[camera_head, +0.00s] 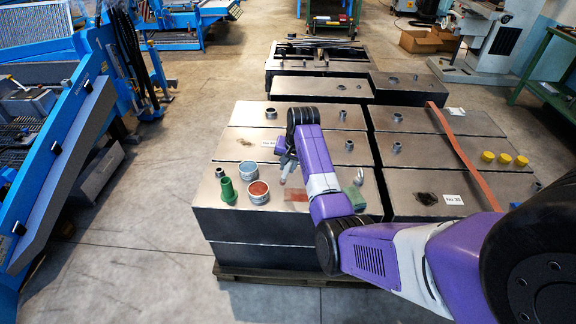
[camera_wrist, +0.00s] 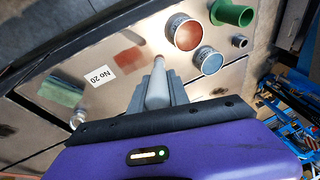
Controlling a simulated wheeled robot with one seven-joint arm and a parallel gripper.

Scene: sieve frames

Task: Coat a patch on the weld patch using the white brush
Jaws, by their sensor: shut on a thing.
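My gripper (camera_head: 287,160) is shut on the white brush (camera_wrist: 157,88), a pale tapered handle pointing away from the wrist between the fingers. In the head view the brush (camera_head: 287,173) hangs above the metal box top, tip downward. A dull reddish rectangular patch (camera_head: 296,194) lies on the box top just in front of the brush; it also shows in the wrist view (camera_wrist: 130,60), left of the tip. I cannot tell whether the tip touches the surface. A tin with red-brown contents (camera_head: 258,191) and a tin with blue-grey contents (camera_head: 249,172) stand to the left.
A green cylinder (camera_head: 228,191) stands left of the tins. A green piece (camera_head: 356,197) lies to the right, partly behind my arm. A "No 20" label (camera_wrist: 101,62) is near the patch. An orange strap (camera_head: 462,157) crosses the right box; yellow caps (camera_head: 504,158) sit beyond it.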

